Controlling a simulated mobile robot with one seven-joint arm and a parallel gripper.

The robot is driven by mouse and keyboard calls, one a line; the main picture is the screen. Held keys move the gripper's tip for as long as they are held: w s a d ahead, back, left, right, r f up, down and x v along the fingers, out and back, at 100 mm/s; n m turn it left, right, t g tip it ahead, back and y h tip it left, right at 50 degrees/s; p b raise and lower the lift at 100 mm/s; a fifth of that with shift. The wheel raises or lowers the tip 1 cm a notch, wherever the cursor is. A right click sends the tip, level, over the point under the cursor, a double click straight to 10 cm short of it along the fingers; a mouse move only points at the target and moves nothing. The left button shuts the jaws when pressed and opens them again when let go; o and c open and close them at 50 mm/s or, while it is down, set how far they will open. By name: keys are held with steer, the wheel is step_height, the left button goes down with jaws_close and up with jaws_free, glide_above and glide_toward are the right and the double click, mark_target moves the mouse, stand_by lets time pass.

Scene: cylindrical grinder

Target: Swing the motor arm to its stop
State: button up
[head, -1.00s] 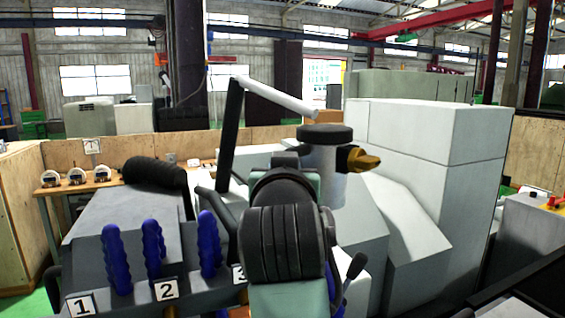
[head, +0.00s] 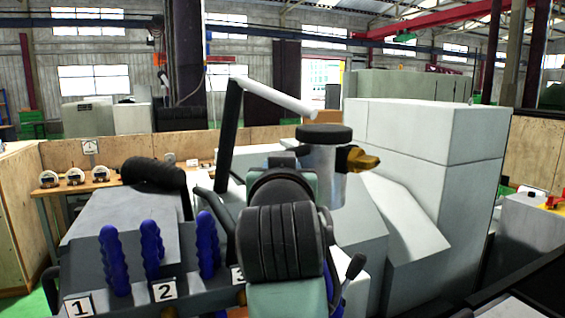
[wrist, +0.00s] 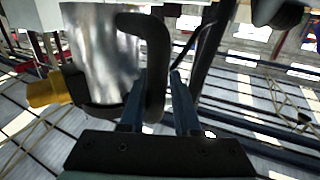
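A silver cylinder (head: 327,178) with a black cap and a gold-yellow fitting (head: 362,159) stands upright beyond my arm in the head view. In the wrist view the silver cylinder (wrist: 105,50) and yellow fitting (wrist: 47,90) are at upper left. A black bent handle (wrist: 155,70) hangs close beside the cylinder. My gripper (wrist: 160,90) has one finger on each side of the handle, close against it, and looks shut on it. Which part is the motor arm's stop cannot be told.
A dark post with a pale bar (head: 275,98) rises left of the cylinder. Large grey machine housings (head: 425,130) fill the right. Several blue ribbed levers (head: 151,249) with number plates stand at lower left. A dark roll (head: 153,173) lies behind them.

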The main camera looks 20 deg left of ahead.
steer(key=d, duration=0.1)
steer(key=d+r+h, duration=0.1)
steer(key=w+d, duration=0.1)
steer(key=shift+w+r+m+t+h, duration=0.1)
steer(key=shift+r+m+t+h, duration=0.2)
steer(key=shift+m+t, duration=0.1)
steer(key=a+f+y, duration=0.1)
steer(key=a, duration=0.1)
steer(key=g, duration=0.1)
glide_toward(304, 156)
steer(key=shift+s+d+f+n+y, duration=0.15)
steer(key=shift+s+d+f, duration=0.1)
steer(key=shift+f, duration=0.3)
steer(key=shift+s+d+f+n+y, duration=0.1)
steer(key=shift+s+d+f, duration=0.1)
steer(key=shift+f, duration=0.35)
steer(key=shift+s+d+f+n+y, duration=0.15)
steer(key=shift+s+f, duration=0.1)
steer(key=shift+f, duration=0.35)
